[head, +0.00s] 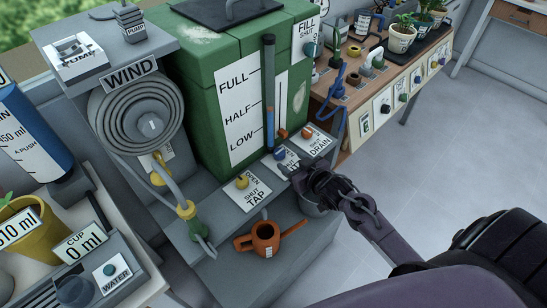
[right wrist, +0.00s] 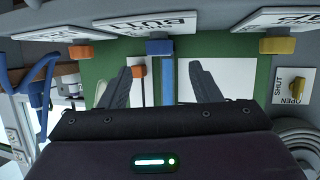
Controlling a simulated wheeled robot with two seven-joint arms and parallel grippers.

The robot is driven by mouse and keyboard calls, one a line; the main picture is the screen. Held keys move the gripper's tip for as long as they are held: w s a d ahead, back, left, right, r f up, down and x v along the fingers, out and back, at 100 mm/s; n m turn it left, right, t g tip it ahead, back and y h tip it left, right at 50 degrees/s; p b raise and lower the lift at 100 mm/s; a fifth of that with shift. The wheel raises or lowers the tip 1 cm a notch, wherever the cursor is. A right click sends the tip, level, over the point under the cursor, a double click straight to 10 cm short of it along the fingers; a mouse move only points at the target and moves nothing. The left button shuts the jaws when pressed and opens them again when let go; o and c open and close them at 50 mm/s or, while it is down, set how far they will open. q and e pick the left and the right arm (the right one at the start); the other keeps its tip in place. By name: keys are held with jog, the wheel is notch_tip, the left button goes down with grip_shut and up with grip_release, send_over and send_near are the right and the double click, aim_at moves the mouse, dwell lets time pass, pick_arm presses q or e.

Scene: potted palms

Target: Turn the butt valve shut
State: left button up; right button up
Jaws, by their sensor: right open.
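The butt valve is a small blue knob (head: 279,153) on the grey ledge in front of the green water butt (head: 205,110). Its white label is partly covered by my right gripper (head: 304,174) in the head view. In the right wrist view the blue knob (right wrist: 158,47) lies under the upside-down BUTT label (right wrist: 150,25). It sits beyond and between the two spread fingertips of my right gripper (right wrist: 161,66). The gripper is open and empty, and the knob appears apart from both fingers. My left gripper is out of view.
A yellow TAP knob (head: 242,181) and an orange DRAIN knob (head: 308,131) flank the blue one. An orange watering can (head: 265,240) stands below the ledge. A hose reel (head: 140,115) is at left, potted plants (head: 402,35) at back right. The floor at right is clear.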

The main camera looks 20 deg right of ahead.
aim_at(283, 155)
jog(key=x, duration=0.5)
jog(key=shift+w+f, duration=0.1)
jog(key=shift+w, duration=0.1)
jog(key=shift+w+a+f, duration=0.1)
jog(key=shift+w+f, duration=0.15)
jog(key=shift+w, duration=0.25)
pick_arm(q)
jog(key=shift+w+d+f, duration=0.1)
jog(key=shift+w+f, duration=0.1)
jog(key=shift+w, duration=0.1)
pick_arm(e)
jog(key=c, duration=1)
